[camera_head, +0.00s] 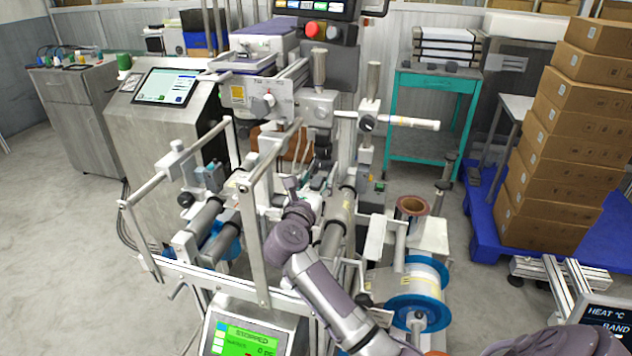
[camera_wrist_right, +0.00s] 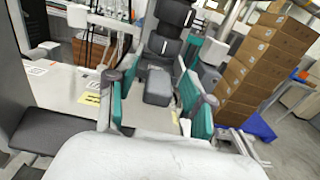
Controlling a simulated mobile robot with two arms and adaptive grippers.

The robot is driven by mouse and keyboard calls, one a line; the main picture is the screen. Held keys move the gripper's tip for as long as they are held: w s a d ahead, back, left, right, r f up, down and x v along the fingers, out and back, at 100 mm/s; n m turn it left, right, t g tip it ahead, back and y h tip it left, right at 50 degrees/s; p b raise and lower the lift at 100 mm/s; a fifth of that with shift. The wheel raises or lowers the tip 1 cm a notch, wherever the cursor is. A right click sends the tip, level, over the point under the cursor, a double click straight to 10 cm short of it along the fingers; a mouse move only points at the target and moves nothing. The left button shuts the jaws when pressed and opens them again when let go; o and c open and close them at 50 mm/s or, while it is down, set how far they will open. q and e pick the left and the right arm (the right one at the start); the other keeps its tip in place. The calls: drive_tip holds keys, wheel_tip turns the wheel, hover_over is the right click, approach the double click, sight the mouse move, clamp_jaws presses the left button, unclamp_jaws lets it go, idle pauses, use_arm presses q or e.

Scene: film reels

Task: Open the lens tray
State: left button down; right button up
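My right gripper (camera_head: 316,186) reaches into the middle of the machine in the head view, and its fingers are small and partly hidden there. In the right wrist view the right gripper (camera_wrist_right: 160,108) has its two teal-padded fingers spread apart. A dark grey block (camera_wrist_right: 158,86) with black parts above it shows between the fingers, farther along. I cannot tell whether it touches them; no grip on it shows. I cannot pick out the lens tray with certainty in either view. My left gripper is not in view.
The machine's bars and rollers (camera_head: 335,228) crowd closely around my right arm. A blue-flanged reel (camera_head: 418,290) is at the lower right. A green screen (camera_head: 245,340) is at the front. Stacked cartons (camera_head: 555,150) stand on a blue pallet (camera_head: 485,235) at the right. Floor at the left is clear.

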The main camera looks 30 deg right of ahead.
clamp_jaws()
drive_tip(key=shift+s+a, duration=0.2)
drive_tip(key=shift+a, duration=0.15)
drive_tip(key=v, duration=0.5)
drive_tip(key=shift+s+a, duration=0.2)
drive_tip(key=shift+s, duration=0.1)
drive_tip(key=shift+o, duration=0.2)
unclamp_jaws()
